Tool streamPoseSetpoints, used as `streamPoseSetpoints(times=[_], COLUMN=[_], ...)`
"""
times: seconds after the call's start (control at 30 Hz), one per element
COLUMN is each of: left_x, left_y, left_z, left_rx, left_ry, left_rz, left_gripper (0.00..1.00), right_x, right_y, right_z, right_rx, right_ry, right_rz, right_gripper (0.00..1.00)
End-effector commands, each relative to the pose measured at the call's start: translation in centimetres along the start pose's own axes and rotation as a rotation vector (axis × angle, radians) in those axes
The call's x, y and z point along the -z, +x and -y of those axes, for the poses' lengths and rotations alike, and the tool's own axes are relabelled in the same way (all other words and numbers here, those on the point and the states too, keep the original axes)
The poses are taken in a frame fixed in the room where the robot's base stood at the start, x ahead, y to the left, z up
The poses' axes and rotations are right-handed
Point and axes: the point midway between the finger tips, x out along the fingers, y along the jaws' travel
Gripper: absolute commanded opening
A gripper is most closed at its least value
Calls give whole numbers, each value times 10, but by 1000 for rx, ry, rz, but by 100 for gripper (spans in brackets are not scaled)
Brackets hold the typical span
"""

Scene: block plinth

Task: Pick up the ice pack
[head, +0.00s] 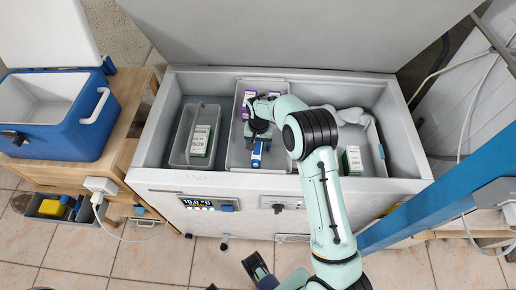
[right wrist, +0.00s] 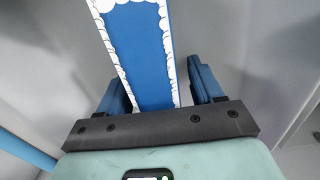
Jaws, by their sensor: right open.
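The ice pack (head: 257,153), blue with a white scalloped border, is in the grey middle tray (head: 282,160) inside the open chest. In the right wrist view the ice pack (right wrist: 143,50) reaches down between my fingers, with a gap visible on the right side. My right gripper (right wrist: 163,85) is open around its near end; its fingers do not look closed on it. In the head view my right gripper (head: 259,133) is over the tray and hides part of the pack. My left gripper (head: 256,264) is low in front of the chest, its opening unclear.
Purple-and-white boxes (head: 248,104) stand at the back of the middle tray. A left tray holds a white-green box (head: 200,140); another white-green box (head: 352,158) is at right. The chest's walls (head: 155,130) surround the trays. A blue cooler (head: 60,118) stands at left.

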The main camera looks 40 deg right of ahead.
Motion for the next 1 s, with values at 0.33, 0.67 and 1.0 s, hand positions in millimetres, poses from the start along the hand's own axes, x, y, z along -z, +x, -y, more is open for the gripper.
streamPoseSetpoints(times=[0.33,0.67,1.0], left_x=[0,-1,-6], left_y=[0,-2,-10], left_z=[0,0,-2], left_rx=[0,0,3], left_ry=[0,0,-1], left_rz=[0,2,17], left_gripper=[44,44,44], right_x=[0,1,1], right_y=[-1,-18,-109], right_z=[0,0,1], right_rx=[1,2,5], right_ry=[0,0,-1], right_rz=[-1,-4,-7], right_gripper=[2,2,2])
